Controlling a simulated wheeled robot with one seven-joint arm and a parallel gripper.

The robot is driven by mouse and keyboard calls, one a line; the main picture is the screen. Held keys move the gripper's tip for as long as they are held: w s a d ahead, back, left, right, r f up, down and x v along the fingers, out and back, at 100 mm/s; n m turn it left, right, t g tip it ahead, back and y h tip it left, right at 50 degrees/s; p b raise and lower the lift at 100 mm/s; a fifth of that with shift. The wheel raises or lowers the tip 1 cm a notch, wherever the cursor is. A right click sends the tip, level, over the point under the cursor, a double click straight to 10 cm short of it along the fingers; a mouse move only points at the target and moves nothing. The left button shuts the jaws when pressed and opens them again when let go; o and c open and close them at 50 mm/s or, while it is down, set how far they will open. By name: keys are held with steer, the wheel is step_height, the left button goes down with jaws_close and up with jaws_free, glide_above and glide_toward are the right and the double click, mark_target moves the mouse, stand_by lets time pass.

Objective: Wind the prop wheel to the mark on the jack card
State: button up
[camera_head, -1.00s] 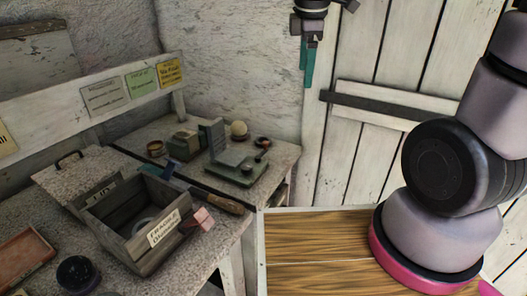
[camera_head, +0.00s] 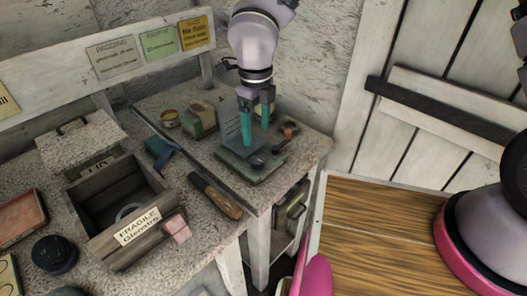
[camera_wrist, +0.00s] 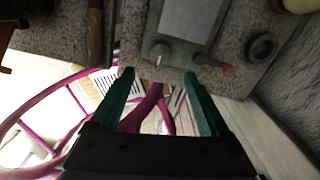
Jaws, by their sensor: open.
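A low green-grey jack-like device (camera_head: 247,169) sits on the back worktop near its right corner. A grey upright plate, perhaps the jack card (camera_head: 229,122), stands at its back; its mark cannot be read. A small dark round part, perhaps the prop wheel (camera_head: 257,162), is on the base. My gripper (camera_head: 256,142) is open and empty, pointing down over the device. In the wrist view its teal fingertips (camera_wrist: 158,77) are apart, just short of the base's edge.
A wooden box (camera_head: 118,205) labelled FRAGILE stands at left. A wooden-handled tool (camera_head: 215,195) lies in front of the device. The worktop's right edge is close.

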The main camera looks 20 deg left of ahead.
mark_target(258, 159)
step_height(258, 159, down, 10)
steer(key=shift+r, duration=0.25)
jaws_close()
steer(key=shift+m, duration=0.4)
